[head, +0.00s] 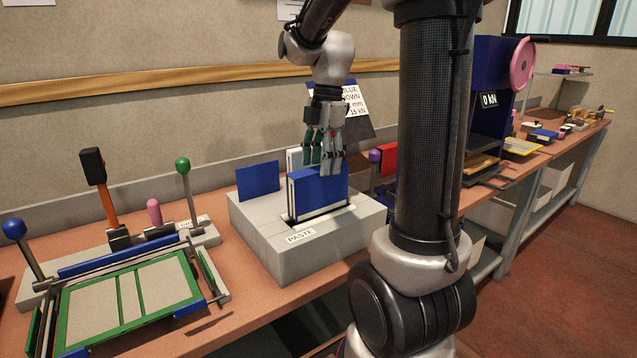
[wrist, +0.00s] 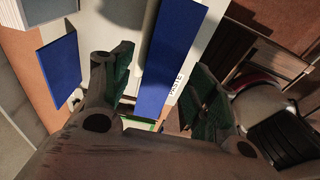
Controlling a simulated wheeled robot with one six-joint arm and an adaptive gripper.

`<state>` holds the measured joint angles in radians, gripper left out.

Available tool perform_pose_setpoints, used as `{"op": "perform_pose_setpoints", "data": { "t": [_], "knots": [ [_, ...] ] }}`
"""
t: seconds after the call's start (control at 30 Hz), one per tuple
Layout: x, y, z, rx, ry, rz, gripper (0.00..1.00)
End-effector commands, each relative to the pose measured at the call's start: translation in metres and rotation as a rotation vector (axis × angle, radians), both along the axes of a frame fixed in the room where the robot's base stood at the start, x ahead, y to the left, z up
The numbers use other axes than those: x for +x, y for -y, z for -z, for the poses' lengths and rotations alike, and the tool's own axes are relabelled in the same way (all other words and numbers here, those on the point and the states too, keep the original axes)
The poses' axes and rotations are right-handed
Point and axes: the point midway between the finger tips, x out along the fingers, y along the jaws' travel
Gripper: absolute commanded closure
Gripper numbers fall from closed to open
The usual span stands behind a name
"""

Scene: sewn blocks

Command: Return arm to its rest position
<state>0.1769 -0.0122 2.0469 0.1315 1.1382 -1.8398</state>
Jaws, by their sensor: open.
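My gripper (head: 324,150) hangs fingers-down just above a blue book-like block (head: 320,191) that stands upright in the grey box marked PASTE (head: 262,238). In the wrist view my gripper's two fingers (wrist: 160,95) are spread apart, and the blue top of the block (wrist: 168,60) shows between them. The fingers do not appear shut on it; whether they touch it I cannot tell. Above the gripper, my arm bends up past the top of the head view.
A blue panel (head: 258,180) stands at the box's back left. A card (head: 355,102) is behind my gripper.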

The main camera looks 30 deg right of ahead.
Motion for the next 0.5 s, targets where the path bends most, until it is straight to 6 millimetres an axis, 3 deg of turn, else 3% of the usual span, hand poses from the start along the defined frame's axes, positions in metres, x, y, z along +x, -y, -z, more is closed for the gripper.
{"op": "perform_pose_setpoints", "data": {
  "t": [0.2, 0.5],
  "knots": [
    [0.0, 0.004, -0.028, 0.0, 0.0, 0.001, 0.41],
    [-0.006, 0.002, -0.035, -0.006, 0.006, 0.043, 0.41]
  ]
}}
